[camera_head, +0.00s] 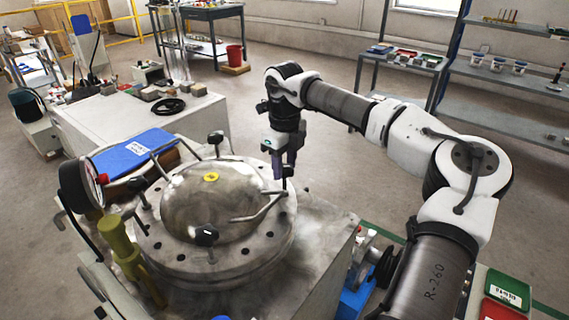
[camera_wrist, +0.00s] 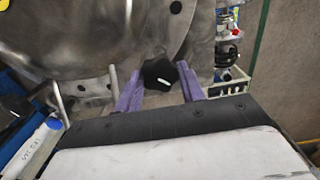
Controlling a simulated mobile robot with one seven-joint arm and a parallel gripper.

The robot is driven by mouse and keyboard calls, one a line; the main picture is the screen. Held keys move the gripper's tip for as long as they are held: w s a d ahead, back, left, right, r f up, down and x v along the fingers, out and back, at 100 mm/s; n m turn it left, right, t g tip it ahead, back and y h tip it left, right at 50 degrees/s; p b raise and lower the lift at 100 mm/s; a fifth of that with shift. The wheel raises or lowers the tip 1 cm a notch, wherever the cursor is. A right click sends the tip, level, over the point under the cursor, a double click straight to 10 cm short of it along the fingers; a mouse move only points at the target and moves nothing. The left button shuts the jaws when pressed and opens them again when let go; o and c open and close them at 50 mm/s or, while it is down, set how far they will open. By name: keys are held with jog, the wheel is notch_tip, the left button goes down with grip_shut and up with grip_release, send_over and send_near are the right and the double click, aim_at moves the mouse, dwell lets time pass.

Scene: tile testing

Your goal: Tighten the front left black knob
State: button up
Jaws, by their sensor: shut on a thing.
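A round metal vessel lid (camera_head: 215,205) with a yellow sticker and a bolt ring fills the middle of the head view. Black knobs sit around it: one at the back (camera_head: 215,138), one at the left (camera_head: 137,183) and one at the near side (camera_head: 207,235). My gripper (camera_head: 284,178) points down at the lid's right edge. In the wrist view its purple fingers (camera_wrist: 160,88) stand either side of a star-shaped black knob (camera_wrist: 158,72) with a white mark, shut on it. In the head view this knob is mostly hidden by the fingers. I cannot tell how tight it is.
A pressure gauge (camera_head: 82,187) and a yellow-green valve (camera_head: 118,245) stand at the lid's left. A blue folder (camera_head: 135,152) lies behind it. Curved metal bars cross the lid close to my gripper. Green and red trays (camera_head: 508,287) are at lower right.

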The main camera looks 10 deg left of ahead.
jog(key=o, duration=1)
notch_tip(320, 180, up, 14)
jog(key=shift+f, duration=0.1)
dwell(0.4)
